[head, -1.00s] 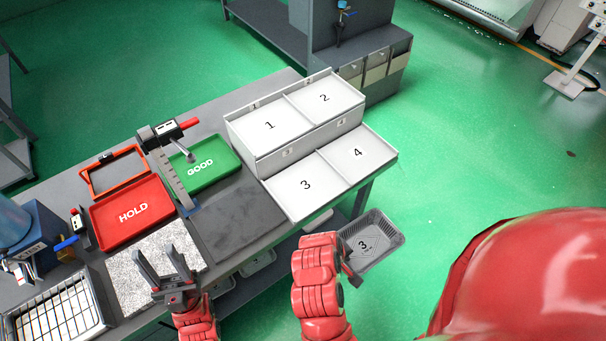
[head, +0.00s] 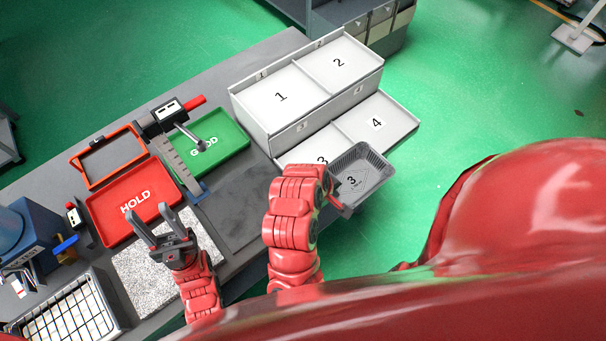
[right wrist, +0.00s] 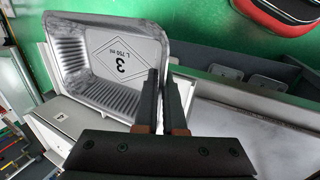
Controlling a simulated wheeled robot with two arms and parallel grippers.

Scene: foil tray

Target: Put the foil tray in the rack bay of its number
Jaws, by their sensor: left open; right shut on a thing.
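The foil tray (head: 372,172) is silver-grey and marked 3. My right gripper (head: 340,200) is shut on its near-left wall and holds it at the front right edge of the rack. In the right wrist view, the tray (right wrist: 85,62) hangs from the fingers (right wrist: 160,100), with its 3 on the bottom facing the camera. The white rack has bays 1 (head: 297,97), 2 (head: 355,62), 3 (head: 312,152) and 4 (head: 390,118). The tray and my right arm hide part of bay 3. My left gripper (head: 162,228) is open and empty above the speckled mat.
A red HOLD tray (head: 110,228), a green GOOD tray (head: 228,128) and a caliper-like gauge (head: 172,150) are on the bench left of the rack. A dark mat (head: 232,222) lies bare. A wire basket (head: 70,325) stands at the lower left.

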